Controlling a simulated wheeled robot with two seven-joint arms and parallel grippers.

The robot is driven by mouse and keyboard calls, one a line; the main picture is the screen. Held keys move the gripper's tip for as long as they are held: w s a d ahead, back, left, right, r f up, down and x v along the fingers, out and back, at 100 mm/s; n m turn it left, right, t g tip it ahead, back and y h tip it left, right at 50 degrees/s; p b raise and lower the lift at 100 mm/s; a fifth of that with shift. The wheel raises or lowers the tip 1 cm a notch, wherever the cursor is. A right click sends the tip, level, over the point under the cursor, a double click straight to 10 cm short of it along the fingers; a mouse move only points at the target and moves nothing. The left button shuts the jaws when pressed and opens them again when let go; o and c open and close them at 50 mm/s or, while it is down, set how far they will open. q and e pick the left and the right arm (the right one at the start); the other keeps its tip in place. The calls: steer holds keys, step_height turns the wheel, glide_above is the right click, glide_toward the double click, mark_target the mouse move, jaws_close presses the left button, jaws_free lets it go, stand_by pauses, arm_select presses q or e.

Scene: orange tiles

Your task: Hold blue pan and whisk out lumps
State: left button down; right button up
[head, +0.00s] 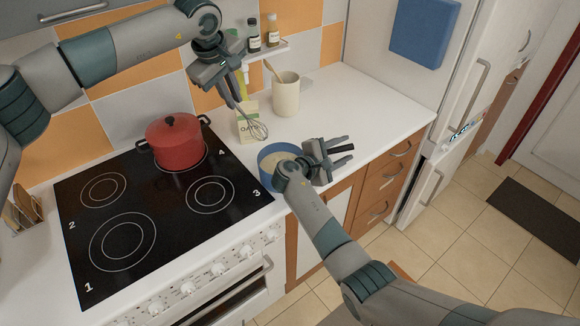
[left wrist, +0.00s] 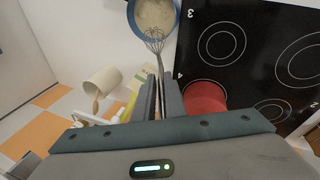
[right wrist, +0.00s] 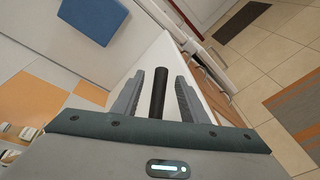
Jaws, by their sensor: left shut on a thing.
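The blue pan (head: 265,154) stands on the white counter right of the cooktop, partly hidden behind my right arm. It holds a pale mixture, clearer in the left wrist view (left wrist: 155,14). Its black handle (right wrist: 159,92) lies between the fingers of my right gripper (head: 334,158), with gaps on both sides; the gripper is open around it. My left gripper (head: 236,98) is shut on the whisk (head: 253,128). The whisk hangs wires down, up and to the left of the pan in the head view. In the left wrist view its wires (left wrist: 154,40) overlap the pan's near rim.
A red pot (head: 174,146) stands on a back burner of the black cooktop (head: 160,215). An oats carton (head: 247,118) and a cream crock (head: 286,95) with a wooden utensil stand behind the pan. Bottles sit on a small shelf (head: 268,49). The counter's right side is clear.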

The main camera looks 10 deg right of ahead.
steer(key=v, duration=0.9)
steer(key=shift+a, duration=0.35)
steer(key=shift+s, duration=0.3)
